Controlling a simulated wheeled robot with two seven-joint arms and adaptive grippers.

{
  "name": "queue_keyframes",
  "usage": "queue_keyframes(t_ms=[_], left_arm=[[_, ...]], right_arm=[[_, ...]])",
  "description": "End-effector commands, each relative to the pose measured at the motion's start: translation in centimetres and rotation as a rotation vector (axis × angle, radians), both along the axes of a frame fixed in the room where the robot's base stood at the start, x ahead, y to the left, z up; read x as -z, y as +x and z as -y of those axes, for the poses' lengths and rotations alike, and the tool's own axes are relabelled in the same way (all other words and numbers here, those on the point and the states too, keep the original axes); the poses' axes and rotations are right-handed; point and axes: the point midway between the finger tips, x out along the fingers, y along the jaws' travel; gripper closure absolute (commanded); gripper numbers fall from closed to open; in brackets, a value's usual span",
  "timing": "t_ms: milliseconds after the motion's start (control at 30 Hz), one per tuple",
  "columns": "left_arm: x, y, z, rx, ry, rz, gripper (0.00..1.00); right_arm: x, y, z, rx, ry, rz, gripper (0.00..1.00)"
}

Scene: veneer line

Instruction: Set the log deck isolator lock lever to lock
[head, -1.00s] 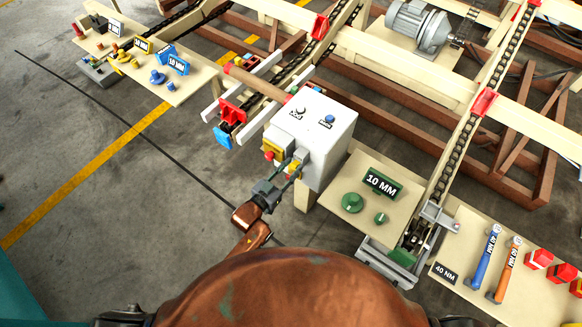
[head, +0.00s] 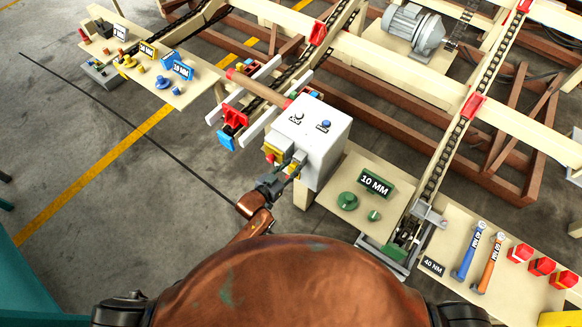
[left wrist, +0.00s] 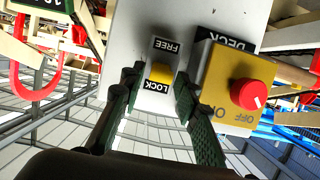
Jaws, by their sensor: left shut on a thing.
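The light grey isolator box (head: 318,135) stands at the middle of the head view. Its front carries a yellow panel with a red knob (left wrist: 252,94), marked ON and OFF. Beside it is the yellow lock lever (left wrist: 160,73), between the FREE label (left wrist: 166,46) and the LOCK label (left wrist: 157,87). The lever's tip shows close to the LOCK label. My left gripper (head: 288,170) is at the box front. In the left wrist view its green-padded fingers (left wrist: 158,100) are shut on the lever, one on each side. My right gripper is not in view.
A board with a green 10 MM block (head: 375,184) lies right of the box. Red and blue clamp parts (head: 232,121) and a wooden roller sit left of it. Chain conveyors (head: 462,140) run behind.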

Motion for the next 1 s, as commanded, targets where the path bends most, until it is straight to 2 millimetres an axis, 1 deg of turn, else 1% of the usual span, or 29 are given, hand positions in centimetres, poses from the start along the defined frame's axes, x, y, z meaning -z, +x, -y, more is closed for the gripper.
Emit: queue_keyframes(t_ms=[167,200,267,467,533,667,767,1000], left_arm=[[0.1,0.0,0.0,0.0,0.001,-0.001,0.95],[0.1,0.0,0.0,0.0,0.001,-0.001,0.69],[0.1,0.0,0.0,0.0,0.001,-0.001,0.65],[0.0,0.0,0.0,0.0,0.0,0.0,0.65],[0.0,0.0,0.0,0.0,0.0,0.0,0.65],[-0.2,-0.7,-0.6,-0.001,0.0,0.0,0.65],[-0.6,-1.9,-1.4,-0.001,0.001,-0.002,0.65],[-2.2,-5.8,-4.3,-0.001,0.002,-0.002,0.65]], right_arm=[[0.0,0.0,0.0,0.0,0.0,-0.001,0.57],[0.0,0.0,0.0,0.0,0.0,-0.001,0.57],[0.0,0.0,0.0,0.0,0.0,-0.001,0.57],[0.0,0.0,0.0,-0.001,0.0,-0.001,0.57],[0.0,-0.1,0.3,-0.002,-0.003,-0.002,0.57],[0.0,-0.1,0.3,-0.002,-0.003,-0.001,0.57],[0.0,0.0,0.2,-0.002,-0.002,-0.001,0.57],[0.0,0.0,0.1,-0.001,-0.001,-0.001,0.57]])
